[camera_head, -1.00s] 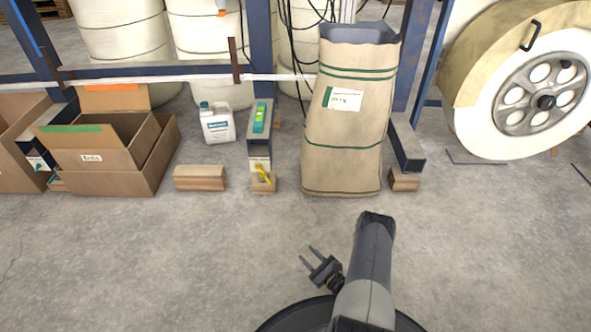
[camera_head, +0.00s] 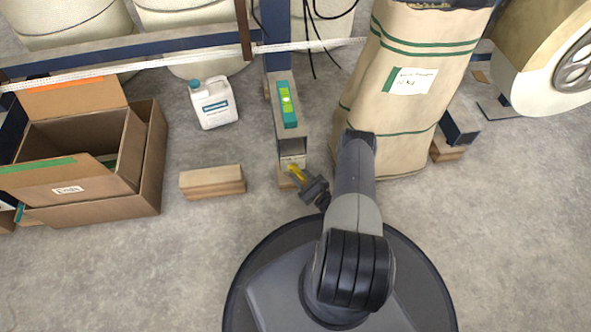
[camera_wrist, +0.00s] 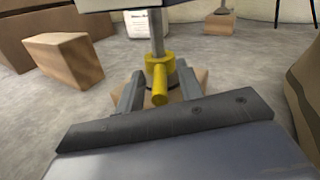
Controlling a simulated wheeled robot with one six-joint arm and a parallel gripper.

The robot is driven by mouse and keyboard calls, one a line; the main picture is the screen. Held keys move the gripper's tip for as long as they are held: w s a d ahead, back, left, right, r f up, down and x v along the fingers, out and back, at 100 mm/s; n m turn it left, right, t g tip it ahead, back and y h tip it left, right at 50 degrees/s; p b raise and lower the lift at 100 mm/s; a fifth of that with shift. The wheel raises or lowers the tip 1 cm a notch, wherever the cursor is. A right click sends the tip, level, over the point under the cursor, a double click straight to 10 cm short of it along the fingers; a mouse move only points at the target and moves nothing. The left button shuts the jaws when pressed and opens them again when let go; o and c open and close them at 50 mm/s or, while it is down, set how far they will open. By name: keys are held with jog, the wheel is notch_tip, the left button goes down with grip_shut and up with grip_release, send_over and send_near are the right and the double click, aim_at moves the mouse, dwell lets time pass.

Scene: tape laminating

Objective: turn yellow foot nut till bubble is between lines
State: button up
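The yellow foot nut (camera_wrist: 160,72) with its short bar sits on a grey threaded rod in the wrist view. It also shows in the head view (camera_head: 296,172), partly hidden by my gripper. My gripper (camera_wrist: 159,88) has one finger on each side of the nut's bar, with gaps visible, so it looks open around it. In the head view my gripper (camera_head: 308,182) reaches the nut from the front right. A teal spirit level (camera_head: 287,104) lies on the machine foot (camera_head: 291,148) above the nut. Its bubble and lines are too small to read.
A wooden block (camera_head: 212,182) and cardboard boxes (camera_head: 75,165) stand to the left. A white canister (camera_head: 213,102) is behind. A tall paper sack (camera_head: 405,110) stands close on the right of my arm. Bare floor lies in front.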

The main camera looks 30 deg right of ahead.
jog(key=shift+w+a, duration=0.1)
jog(key=shift+w, duration=0.05)
jog(key=shift+c, duration=0.2)
grip_shut()
dwell(0.3)
